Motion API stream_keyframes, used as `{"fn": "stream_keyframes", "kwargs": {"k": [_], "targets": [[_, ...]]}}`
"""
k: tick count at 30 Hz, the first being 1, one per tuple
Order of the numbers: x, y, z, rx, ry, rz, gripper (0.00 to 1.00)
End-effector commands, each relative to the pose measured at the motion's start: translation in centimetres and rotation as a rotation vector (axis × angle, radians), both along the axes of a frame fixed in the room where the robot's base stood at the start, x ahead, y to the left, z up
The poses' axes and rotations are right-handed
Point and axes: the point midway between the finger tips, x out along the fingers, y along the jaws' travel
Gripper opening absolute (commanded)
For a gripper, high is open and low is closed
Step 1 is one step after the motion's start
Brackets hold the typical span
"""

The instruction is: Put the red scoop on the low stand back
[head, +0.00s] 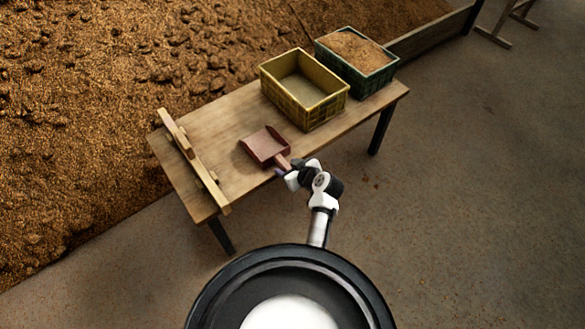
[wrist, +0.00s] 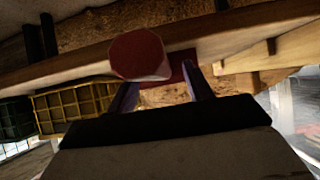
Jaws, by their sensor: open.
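The red scoop (head: 262,144) lies on the wooden table, left of the yellow crate, its handle pointing to the table's front edge. My gripper (head: 281,172) is open at that edge, close by the handle. In the wrist view the handle's red end (wrist: 138,53) shows large by the left fingertip, with part of the red pan behind it. My gripper's two dark fingers (wrist: 163,84) are spread apart there. I cannot tell whether they touch the handle. A low wooden stand (head: 190,158) of slats lies across the table's left end, apart from the scoop.
The yellow crate (head: 264,84) looks empty. A green crate (head: 325,62) filled with grain stands at the table's right end. The wooden table (head: 210,118) is bare between the stand and the scoop. A large grain heap (head: 110,90) lies behind; the floor in front is clear.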

Motion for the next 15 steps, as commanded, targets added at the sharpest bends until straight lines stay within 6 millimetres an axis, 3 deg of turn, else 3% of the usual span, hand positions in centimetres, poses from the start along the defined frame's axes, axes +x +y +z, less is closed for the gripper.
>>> {"fn": "stream_keyframes", "kwargs": {"k": [5,15], "targets": [[-1.2,-1.0,1.1,-0.001,-0.003,-0.003,0.51],[-6.3,-4.8,5.4,-0.001,-0.003,-0.004,0.51]]}}
